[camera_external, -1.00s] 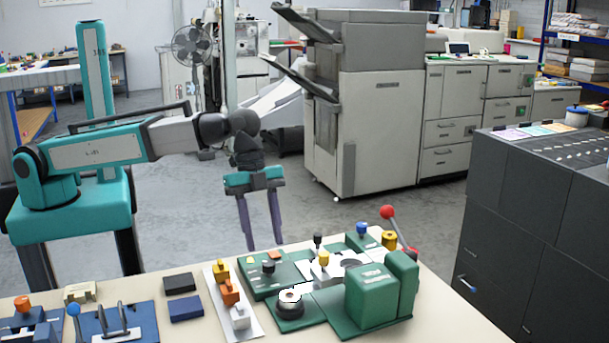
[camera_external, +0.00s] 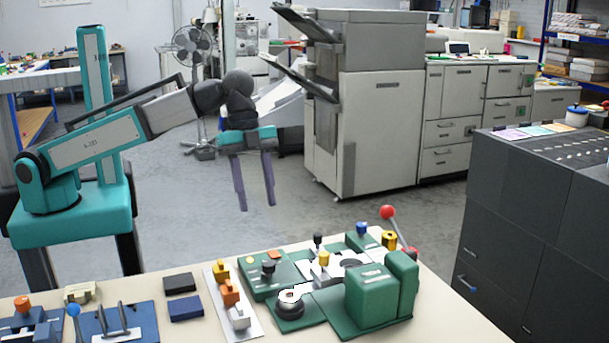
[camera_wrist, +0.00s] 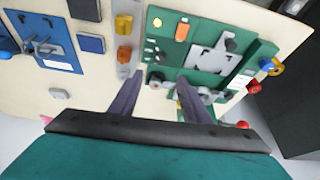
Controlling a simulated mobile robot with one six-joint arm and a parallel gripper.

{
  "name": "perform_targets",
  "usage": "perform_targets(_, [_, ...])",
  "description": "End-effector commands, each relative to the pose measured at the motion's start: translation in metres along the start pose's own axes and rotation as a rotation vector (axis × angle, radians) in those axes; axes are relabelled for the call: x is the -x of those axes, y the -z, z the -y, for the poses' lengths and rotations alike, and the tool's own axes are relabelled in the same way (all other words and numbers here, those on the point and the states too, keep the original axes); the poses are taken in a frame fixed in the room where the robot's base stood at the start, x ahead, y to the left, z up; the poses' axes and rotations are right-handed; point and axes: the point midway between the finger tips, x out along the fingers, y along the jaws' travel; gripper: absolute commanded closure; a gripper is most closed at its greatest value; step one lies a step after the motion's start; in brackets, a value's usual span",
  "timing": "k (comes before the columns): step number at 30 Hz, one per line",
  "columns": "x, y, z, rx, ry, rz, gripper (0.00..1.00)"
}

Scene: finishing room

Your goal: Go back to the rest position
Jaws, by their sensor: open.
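My gripper (camera_external: 255,208) hangs in the air above and behind the table's far edge in the external view. Its two purple fingers point down, stand apart, and hold nothing. In the wrist view my gripper (camera_wrist: 160,95) shows its open fingers over the cream table (camera_wrist: 95,95). The green fixture (camera_external: 372,298) with several knobs lies beyond the fingertips and is not touched. It also shows in the wrist view (camera_wrist: 262,60).
On the table (camera_external: 200,325) are a white strip with orange and yellow blocks (camera_external: 230,292), dark blue pads (camera_external: 184,306) and a blue fixture (camera_external: 145,322). A red-knobbed lever (camera_external: 388,212) sticks up at the right. A dark cabinet (camera_external: 530,220) stands further right.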

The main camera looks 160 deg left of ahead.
Motion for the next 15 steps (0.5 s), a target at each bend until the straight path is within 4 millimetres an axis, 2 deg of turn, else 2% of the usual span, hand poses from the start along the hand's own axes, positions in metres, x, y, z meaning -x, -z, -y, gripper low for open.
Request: perform_targets(15, [-0.0038,-0.0001,-0.0003,0.000,-0.001,0.001,0.57])
